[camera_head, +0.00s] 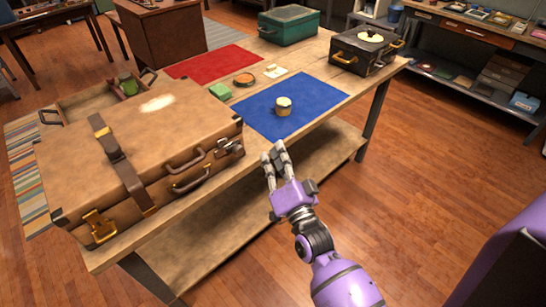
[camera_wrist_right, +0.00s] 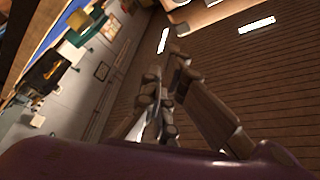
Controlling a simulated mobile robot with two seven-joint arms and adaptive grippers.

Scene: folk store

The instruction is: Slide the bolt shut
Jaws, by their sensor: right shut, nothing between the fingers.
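I cannot make out a bolt for certain in either view. A large brown suitcase (camera_head: 165,143) lies closed on the wooden table, with a strap, handles and brass latches (camera_head: 98,226) on its front. A black box (camera_head: 366,68) with brass fittings stands at the table's far right. My right gripper (camera_head: 274,152) is shut and empty, in front of the table's near edge and right of the suitcase. Its closed fingers also show in the right wrist view (camera_wrist_right: 177,54). My left gripper is in neither view.
A small round tin (camera_head: 283,106) stands on a blue mat (camera_head: 318,92).

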